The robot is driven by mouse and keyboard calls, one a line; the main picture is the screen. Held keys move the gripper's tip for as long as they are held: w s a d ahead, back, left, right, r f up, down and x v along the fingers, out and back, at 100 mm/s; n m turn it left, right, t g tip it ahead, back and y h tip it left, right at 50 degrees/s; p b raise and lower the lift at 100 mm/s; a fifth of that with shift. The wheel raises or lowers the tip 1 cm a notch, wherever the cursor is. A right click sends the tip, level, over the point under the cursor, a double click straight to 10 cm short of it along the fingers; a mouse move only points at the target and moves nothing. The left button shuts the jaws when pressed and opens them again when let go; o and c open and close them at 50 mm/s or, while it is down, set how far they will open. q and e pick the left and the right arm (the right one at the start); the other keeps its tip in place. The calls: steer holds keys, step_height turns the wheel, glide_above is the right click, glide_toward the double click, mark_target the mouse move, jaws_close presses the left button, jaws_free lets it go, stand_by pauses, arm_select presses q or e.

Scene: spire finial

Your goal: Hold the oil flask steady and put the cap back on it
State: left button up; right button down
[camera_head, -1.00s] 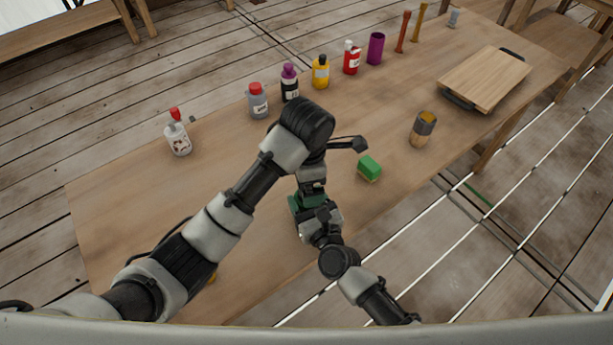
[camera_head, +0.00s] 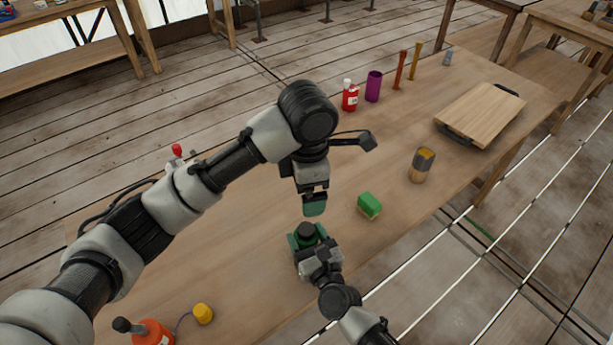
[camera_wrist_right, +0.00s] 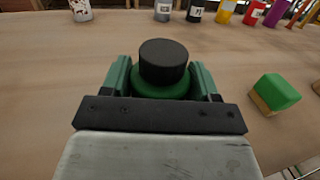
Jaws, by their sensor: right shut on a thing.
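The green oil flask (camera_wrist_right: 163,88) stands upright between the fingers of my right gripper (camera_head: 308,238), which is shut on it. The black cap (camera_wrist_right: 164,62) sits upright on top of the flask in the right wrist view, and its dark top also shows in the head view (camera_head: 305,230). My left gripper (camera_head: 314,204) points down above and behind the flask, apart from the cap. Its green finger pads overlap from this angle, so its opening cannot be told. No object shows in it.
A green-and-tan sponge (camera_head: 369,205) and a brush-like tan-and-grey item (camera_head: 421,165) lie right of the flask. A cutting board (camera_head: 482,112) is at the far right. An orange bottle (camera_head: 152,333) and yellow piece (camera_head: 203,313) are near left. A red bottle (camera_head: 350,96) stands behind.

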arm_select(q)
steer(key=shift+r, duration=0.85)
arm_select(e)
steer(key=shift+c, duration=0.9)
jaws_free()
steer(key=shift+s+d+f, duration=0.1)
steer(key=shift+s+d, duration=0.1)
steer(key=shift+s, duration=0.25)
steer(key=b+v, duration=0.2)
steer(key=v, duration=0.7)
arm_select(q)
steer(key=shift+f, duration=1.15)
arm_select(e)
steer(key=shift+s+d, duration=0.15)
steer(key=shift+s, duration=0.25)
